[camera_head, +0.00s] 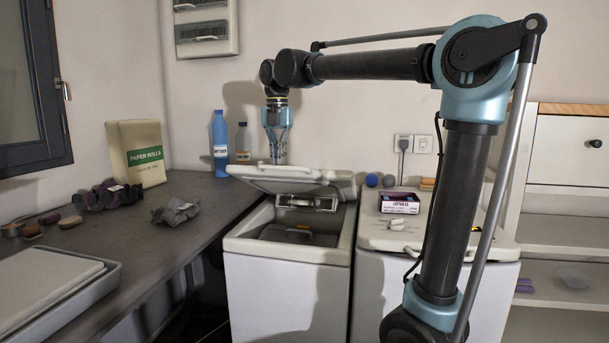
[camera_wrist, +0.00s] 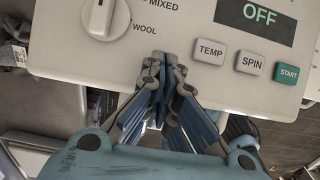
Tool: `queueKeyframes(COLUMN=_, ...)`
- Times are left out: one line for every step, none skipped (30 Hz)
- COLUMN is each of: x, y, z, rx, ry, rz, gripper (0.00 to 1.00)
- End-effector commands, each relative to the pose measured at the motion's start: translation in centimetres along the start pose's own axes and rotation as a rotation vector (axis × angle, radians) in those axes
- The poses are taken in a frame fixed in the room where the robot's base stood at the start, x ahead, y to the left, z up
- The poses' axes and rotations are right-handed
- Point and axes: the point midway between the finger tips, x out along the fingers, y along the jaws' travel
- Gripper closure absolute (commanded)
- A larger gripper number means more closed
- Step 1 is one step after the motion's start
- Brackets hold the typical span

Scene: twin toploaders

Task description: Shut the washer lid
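The left toploader (camera_head: 290,300) stands with its opening uncovered at the front. Its pale lid (camera_head: 285,183) is raised and tilted above the back of the opening. My gripper (camera_head: 277,158) points down just behind the lid's upper edge; the lid hides its tips, so I cannot tell whether they touch it. In the wrist view, my gripper (camera_wrist: 165,62) has its fingers together, with nothing seen between them. They overlap the lower edge of a control panel (camera_wrist: 165,35) with a knob (camera_wrist: 103,15), an OFF display (camera_wrist: 256,15) and a START button (camera_wrist: 288,73).
A second toploader (camera_head: 375,290) stands close on the right, with a purple box (camera_head: 399,203) and small items on its closed top. A dark counter (camera_head: 140,235) runs along the left.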

Motion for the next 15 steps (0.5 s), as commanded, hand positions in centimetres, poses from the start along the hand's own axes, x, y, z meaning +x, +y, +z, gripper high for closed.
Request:
queueKeyframes(x=0.1, y=0.0, z=-0.1, rx=0.0, ry=0.0, rz=0.0, gripper=1.0)
queueKeyframes(x=0.2, y=0.0, z=-0.1, rx=0.0, ry=0.0, rz=0.0, gripper=1.0)
queueKeyframes(x=0.2, y=0.0, z=-0.2, rx=0.0, ry=0.0, rz=0.0, gripper=1.0)
queueKeyframes(x=0.2, y=0.0, z=-0.1, rx=0.0, ry=0.0, rz=0.0, gripper=1.0)
queueKeyframes(x=0.2, y=0.0, z=-0.1, rx=0.0, ry=0.0, rz=0.0, gripper=1.0)
queueKeyframes(x=0.2, y=0.0, z=-0.1, rx=0.0, ry=0.0, rz=0.0, gripper=1.0)
queueKeyframes(x=0.2, y=0.0, z=-0.1, rx=0.0, ry=0.0, rz=0.0, gripper=1.0)
queueKeyframes(x=0.2, y=0.0, z=-0.1, rx=0.0, ry=0.0, rz=0.0, gripper=1.0)
queueKeyframes(x=0.2, y=0.0, z=-0.1, rx=0.0, ry=0.0, rz=0.0, gripper=1.0)
queueKeyframes(x=0.2, y=0.0, z=-0.1, rx=0.0, ry=0.0, rz=0.0, gripper=1.0)
queueKeyframes(x=0.3, y=0.0, z=-0.2, rx=0.0, ry=0.0, rz=0.0, gripper=1.0)
queueKeyframes(x=0.5, y=0.0, z=-0.3, rx=0.0, ry=0.0, rz=0.0, gripper=1.0)
queueKeyframes(x=0.7, y=0.0, z=-0.4, rx=0.0, ry=0.0, rz=0.0, gripper=1.0)
queueKeyframes(x=1.0, y=0.0, z=-0.5, rx=0.0, ry=0.0, rz=0.0, gripper=1.0)
queueKeyframes(x=1.4, y=0.0, z=-0.7, rx=0.0, ry=0.0, rz=0.0, gripper=1.0)
